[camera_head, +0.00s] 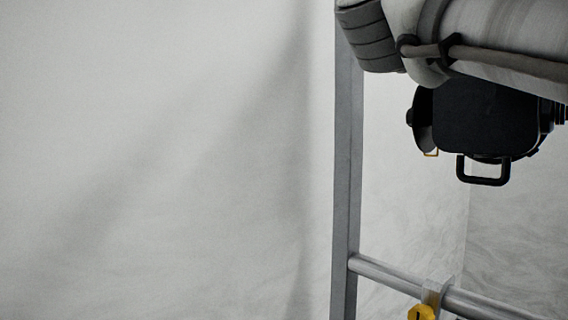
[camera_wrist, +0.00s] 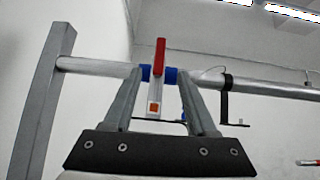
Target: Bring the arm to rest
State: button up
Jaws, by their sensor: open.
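My gripper (camera_wrist: 158,75) shows in the wrist view with its two grey fingers pointing away from the camera. It is open, with blue pads at the tips. A narrow upright piece with a red top (camera_wrist: 160,58) and a pale lower part with an orange mark shows between the fingertips, in front of or at a horizontal pipe. I cannot tell whether the pads touch it. In the head view, part of my arm (camera_head: 500,35) crosses the upper right corner; my gripper does not show there.
A black lamp-like body (camera_head: 485,120) with a handle hangs below my arm in the head view. A grey post (camera_head: 346,170) and a lower pipe (camera_head: 385,275) with a clamp and yellow knob (camera_head: 421,313) stand near. The pipe (camera_wrist: 270,86) carries a black hook (camera_wrist: 226,100). The left is bare wall.

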jog(key=w+a+f+n+t+y, duration=0.4)
jog(key=f+n+y, duration=0.3)
jog(key=n+y, duration=0.45)
jog(key=w+a+f+n+t+y, duration=0.2)
jog(key=w+a+f+n+y, duration=0.45)
jog(key=n, duration=0.85)
notch_tip(320, 180, down, 18)
jog(key=s+a+n+g+y, duration=0.1)
jog(key=s+n+g+y, duration=0.1)
jog(key=n+g+y, duration=0.55)
jog(key=s+d+f+n+g+h+p, duration=0.15)
jog(key=s+f+n+g, duration=0.3)
jog(key=f, duration=0.45)
jog(key=s+d+f+n+g+h, duration=0.25)
jog(key=s+f, duration=0.35)
jog(key=f, duration=0.3)
jog(key=s+d+f+n+g+h+p, duration=0.1)
jog(key=s+f+n+g, duration=0.4)
jog(key=f, duration=0.5)
notch_tip(320, 180, up, 16)
jog(key=t+p, duration=0.1)
jog(key=p, duration=1.4)
jog(key=shift+a+m+t, duration=0.15)
jog(key=shift+m+t, duration=0.15)
jog(key=shift+t, duration=0.05)
jog(key=shift+s, duration=0.1)
